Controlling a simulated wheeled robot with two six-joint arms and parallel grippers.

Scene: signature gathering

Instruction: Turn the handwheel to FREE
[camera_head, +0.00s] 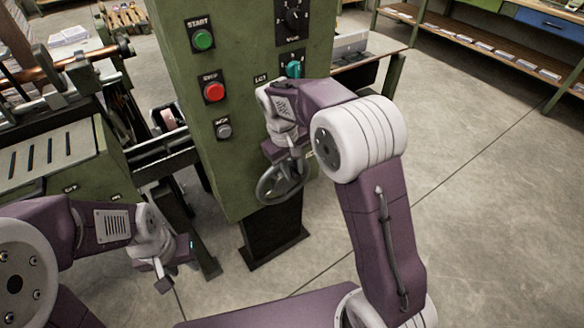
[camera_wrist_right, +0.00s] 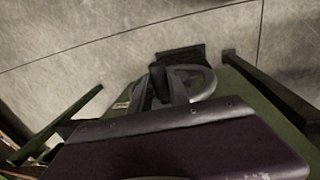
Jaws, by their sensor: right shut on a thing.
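The handwheel (camera_head: 264,196) is a dark grey ring low on the front of the green machine cabinet. My right gripper (camera_head: 290,168) reaches down to it and is shut on the wheel, covering its upper part. In the right wrist view the wheel's grey rim (camera_wrist_right: 212,84) shows beyond the purple gripper body, with the dark fingers (camera_wrist_right: 165,85) at its left side. No FREE mark or pointer on the wheel can be read. My left gripper (camera_head: 172,272) hangs low at the left, apart from the wheel and away from the cabinet; its finger gap is unclear.
The green cabinet (camera_head: 235,170) carries a green START button (camera_head: 202,39), a red button (camera_head: 214,91), a grey button (camera_head: 223,130) and a teal knob (camera_head: 294,69). A slotted green machine (camera_head: 50,150) stands left. Open concrete floor (camera_head: 480,190) lies right.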

